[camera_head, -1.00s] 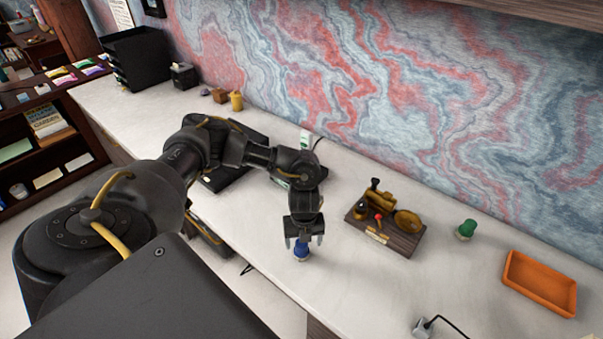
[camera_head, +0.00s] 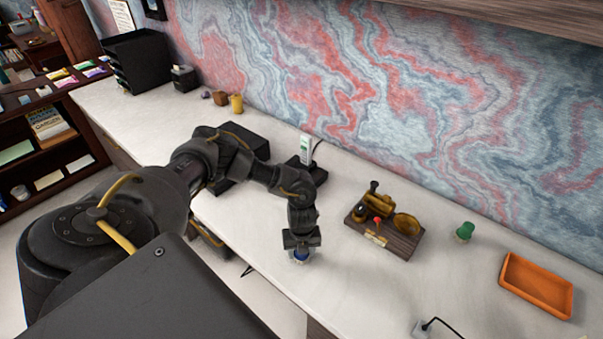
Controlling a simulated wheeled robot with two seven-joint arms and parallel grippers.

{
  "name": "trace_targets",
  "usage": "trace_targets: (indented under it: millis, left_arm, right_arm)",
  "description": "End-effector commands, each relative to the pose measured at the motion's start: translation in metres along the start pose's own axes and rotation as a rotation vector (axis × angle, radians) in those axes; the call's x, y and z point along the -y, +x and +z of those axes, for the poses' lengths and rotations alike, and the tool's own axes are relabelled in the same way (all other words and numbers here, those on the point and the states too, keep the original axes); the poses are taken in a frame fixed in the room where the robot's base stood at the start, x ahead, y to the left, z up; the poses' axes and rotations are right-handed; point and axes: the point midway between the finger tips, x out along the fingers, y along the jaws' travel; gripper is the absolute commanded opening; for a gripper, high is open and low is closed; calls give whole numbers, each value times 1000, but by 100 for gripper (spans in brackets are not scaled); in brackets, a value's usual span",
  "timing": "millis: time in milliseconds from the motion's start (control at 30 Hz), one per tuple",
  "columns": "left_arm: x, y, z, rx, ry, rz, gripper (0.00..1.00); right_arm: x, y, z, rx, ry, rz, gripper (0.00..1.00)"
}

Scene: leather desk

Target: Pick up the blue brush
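The blue brush (camera_head: 300,257) stands on the white desk top (camera_head: 350,280) near its front edge. Only its lower part shows, with a pale bottom edge. My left gripper (camera_head: 301,250) points straight down over it and hides its upper part. The fingers are at the brush's height, but I cannot see whether they press on it.
Right of the gripper stands a wooden holder (camera_head: 400,241) with brass items. Further right are a green-topped brush-like piece (camera_head: 465,231), an orange tray (camera_head: 537,284) and a plug with a black cable (camera_head: 421,329). Clear desk lies between the gripper and the holder.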

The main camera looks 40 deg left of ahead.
Motion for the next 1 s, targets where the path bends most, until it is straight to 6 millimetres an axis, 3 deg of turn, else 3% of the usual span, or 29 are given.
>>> trace_targets:
  millis: [33, 200, 567, 767, 1000]
  left_arm:
    - [0, 0, 0, 0, 0, 0, 45]
    - [0, 0, 0, 0, 0, 0, 24]
    - [1, -7, 0, -1, 1, -1, 24]
    - [0, -34, -1, 0, 1, -4, 24]
    - [-19, -84, -40, -1, 7, -4, 24]
  right_arm:
    - [0, 0, 0, 0, 0, 0, 51]
    - [0, 0, 0, 0, 0, 0, 51]
    - [0, 1, 0, 0, 0, 0, 51]
    - [1, 4, 0, 0, 0, -1, 51]
    - [1, 9, 1, 0, 0, -1, 51]
